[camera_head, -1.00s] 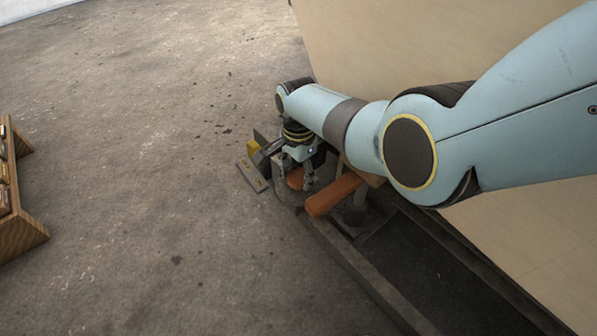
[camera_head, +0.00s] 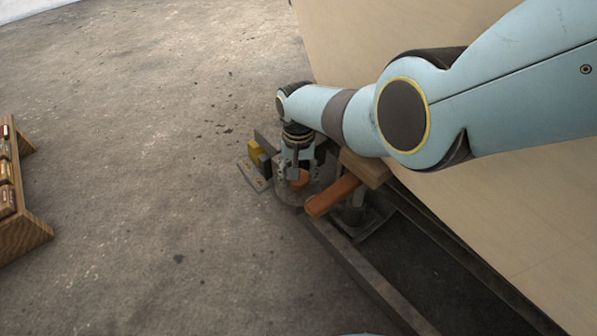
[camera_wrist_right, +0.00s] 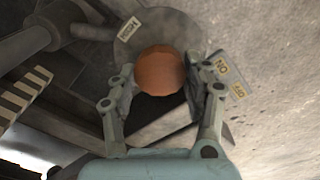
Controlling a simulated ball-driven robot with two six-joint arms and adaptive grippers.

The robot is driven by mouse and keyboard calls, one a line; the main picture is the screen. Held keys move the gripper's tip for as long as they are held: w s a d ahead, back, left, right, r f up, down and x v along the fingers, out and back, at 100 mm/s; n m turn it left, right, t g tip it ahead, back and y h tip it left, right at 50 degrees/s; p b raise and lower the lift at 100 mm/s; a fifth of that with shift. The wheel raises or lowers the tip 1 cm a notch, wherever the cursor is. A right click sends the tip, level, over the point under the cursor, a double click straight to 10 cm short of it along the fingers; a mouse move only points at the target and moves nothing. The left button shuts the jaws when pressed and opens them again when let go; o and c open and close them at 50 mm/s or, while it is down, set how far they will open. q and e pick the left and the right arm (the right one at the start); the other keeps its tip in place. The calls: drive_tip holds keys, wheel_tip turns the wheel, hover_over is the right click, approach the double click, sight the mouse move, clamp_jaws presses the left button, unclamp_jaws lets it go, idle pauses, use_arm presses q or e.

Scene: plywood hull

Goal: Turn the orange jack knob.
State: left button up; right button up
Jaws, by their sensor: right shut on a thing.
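The orange jack knob (camera_head: 299,181) is a round knob on a grey round base at the end of the metal jack frame. My right gripper (camera_head: 294,174) points down over it in the head view. In the right wrist view the knob (camera_wrist_right: 158,72) sits between the two fingers of my right gripper (camera_wrist_right: 160,80), which are shut on it from both sides. A finger hides part of the knob in the head view. My left gripper is in neither view.
An orange bar-like handle (camera_head: 332,196) lies just right of the knob. A yellow block (camera_head: 254,150) and a small labelled plate (camera_head: 254,175) are to its left. The plywood hull (camera_head: 480,190) rises at right. A wooden rack (camera_head: 20,215) stands far left; the floor between is clear.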

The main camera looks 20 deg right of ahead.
drive_tip(key=n, duration=0.6)
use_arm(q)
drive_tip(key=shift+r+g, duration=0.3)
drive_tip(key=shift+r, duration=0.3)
use_arm(e)
drive_tip(key=shift+n, duration=1.1)
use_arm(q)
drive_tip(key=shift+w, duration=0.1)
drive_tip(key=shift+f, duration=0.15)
use_arm(e)
drive_tip(key=o, duration=0.7)
drive_tip(key=shift+o, duration=0.9)
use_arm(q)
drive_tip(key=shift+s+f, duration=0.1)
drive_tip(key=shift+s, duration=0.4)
